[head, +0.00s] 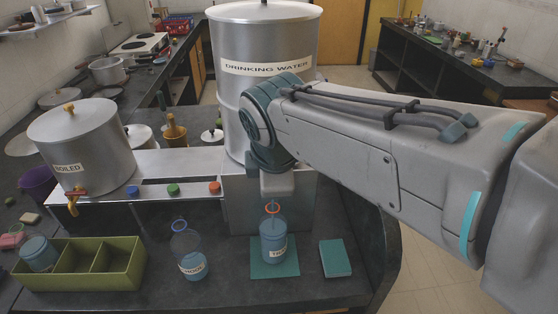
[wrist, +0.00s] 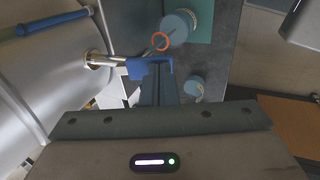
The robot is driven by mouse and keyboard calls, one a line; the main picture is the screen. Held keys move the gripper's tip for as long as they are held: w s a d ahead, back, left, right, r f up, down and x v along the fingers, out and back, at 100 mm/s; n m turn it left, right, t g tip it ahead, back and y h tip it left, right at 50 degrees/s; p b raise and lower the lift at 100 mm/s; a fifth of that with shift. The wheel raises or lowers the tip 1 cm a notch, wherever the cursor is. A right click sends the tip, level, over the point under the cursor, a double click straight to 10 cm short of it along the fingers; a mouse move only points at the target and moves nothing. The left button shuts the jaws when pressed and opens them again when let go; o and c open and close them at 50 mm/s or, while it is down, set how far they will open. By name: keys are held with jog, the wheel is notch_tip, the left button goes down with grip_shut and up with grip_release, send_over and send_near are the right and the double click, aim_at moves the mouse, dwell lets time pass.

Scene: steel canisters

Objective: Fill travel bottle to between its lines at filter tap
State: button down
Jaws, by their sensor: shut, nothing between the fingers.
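A bottle (head: 273,243) with an orange ring at its neck stands upright on a teal mat (head: 288,270) below my wrist. Its white label is too small to read surely, and it looks blue nearly to its shoulder; I cannot make out its lines. The orange ring and bottle (wrist: 179,27) also show in the wrist view. My gripper (wrist: 158,88) is shut and empty, its fingers close to a blue tap lever (wrist: 150,70); I cannot tell whether they touch. A metal tap pipe (wrist: 97,59) leaves the steel canister. The tall "DRINKING WATER" canister (head: 245,115) stands behind my arm.
Another labelled bottle (head: 188,258), blue in its lower part, stands left of the mat. A green divided crate (head: 120,270) holds a blue container at left. The "BOILED" canister (head: 90,145) has an orange-handled tap. A teal block (head: 336,258) lies right of the mat.

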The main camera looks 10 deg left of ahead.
jog(key=shift+r+p, duration=0.6)
jog(key=shift+r, duration=0.2)
jog(key=shift+r+p, duration=0.45)
jog(key=shift+r, duration=0.05)
notch_tip(320, 180, up, 13)
jog(key=s+p, duration=0.1)
jog(key=p, duration=0.1)
jog(key=shift+d, duration=0.15)
